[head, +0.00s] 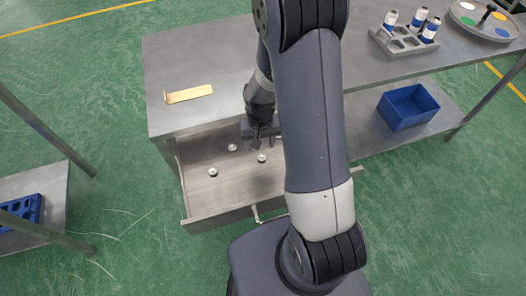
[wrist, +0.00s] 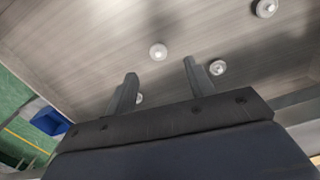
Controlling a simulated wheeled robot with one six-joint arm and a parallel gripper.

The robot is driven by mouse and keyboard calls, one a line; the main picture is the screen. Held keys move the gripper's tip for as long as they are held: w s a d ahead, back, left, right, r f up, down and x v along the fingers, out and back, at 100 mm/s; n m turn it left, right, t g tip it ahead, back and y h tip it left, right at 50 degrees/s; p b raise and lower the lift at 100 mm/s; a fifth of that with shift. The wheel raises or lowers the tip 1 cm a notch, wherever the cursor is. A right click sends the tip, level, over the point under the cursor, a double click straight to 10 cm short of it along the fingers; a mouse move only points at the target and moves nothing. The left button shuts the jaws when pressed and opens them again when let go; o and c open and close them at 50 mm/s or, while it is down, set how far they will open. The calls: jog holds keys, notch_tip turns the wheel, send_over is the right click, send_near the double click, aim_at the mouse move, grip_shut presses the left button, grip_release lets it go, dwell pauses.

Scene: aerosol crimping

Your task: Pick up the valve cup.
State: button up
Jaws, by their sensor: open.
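Several small pale valve cups lie apart in the open drawer (head: 222,194). In the head view one cup (head: 262,158) is close to my gripper (head: 261,139), another (head: 232,147) is left of it, and a third (head: 213,171) is nearer the drawer's left side. In the wrist view my gripper (wrist: 160,68) is open, with nothing between its fingers. One cup (wrist: 158,51) shows just beyond the gap between the fingertips. Another (wrist: 217,67) is right of the right finger, one (wrist: 266,7) is at the top right, and one (wrist: 139,98) is partly hidden behind the left finger.
The drawer walls surround the cups, with a handle (head: 256,214) on its front. A rack (head: 405,45) with cans and a round tray (head: 485,22) stand at right. A blue bin (head: 407,106) is on the lower shelf.

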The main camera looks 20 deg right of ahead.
aim_at(262, 156)
jog(key=shift+w+f, duration=0.1)
jog(key=shift+f, duration=0.95)
jog(key=shift+d+f+p, duration=0.15)
jog(key=shift+f+p, duration=0.25)
jog(key=shift+f, duration=0.95)
jog(key=shift+d+f+p, duration=0.1)
jog(key=shift+f+p, duration=0.3)
jog(key=shift+f, duration=0.9)
jog(key=c, duration=1.1)
